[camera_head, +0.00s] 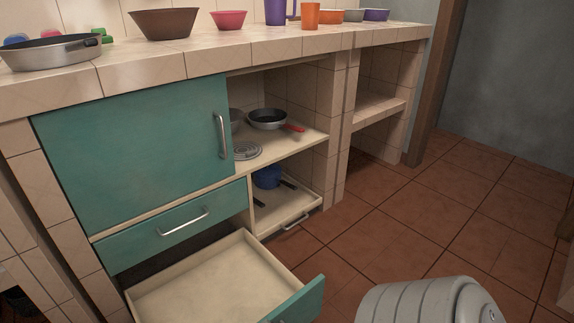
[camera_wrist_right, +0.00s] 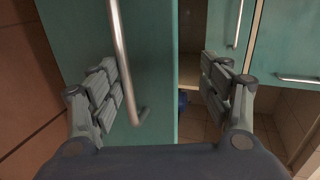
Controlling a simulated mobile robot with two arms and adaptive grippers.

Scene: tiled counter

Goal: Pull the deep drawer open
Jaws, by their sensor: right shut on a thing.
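The deep drawer (camera_head: 197,285) at the bottom of the teal cabinet stands pulled out, and its pale inside is empty where I see it. Its teal front (camera_head: 297,306) runs off the bottom edge of the head view. In the right wrist view a teal panel with a long metal handle (camera_wrist_right: 122,60) lies close before my right gripper (camera_wrist_right: 160,92). The fingers stand well apart, one on each side of the panel's edge, and the gripper is shut on the drawer; the exact contact is hard to see. My left gripper is in neither view.
A shut shallow drawer (camera_head: 178,228) and a shut teal door (camera_head: 135,150) are above it. Open shelves to the right hold a pan (camera_head: 267,118) and a blue pot (camera_head: 267,177). Bowls and cups line the tiled counter (camera_head: 215,48). The floor (camera_head: 425,215) at the right is clear.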

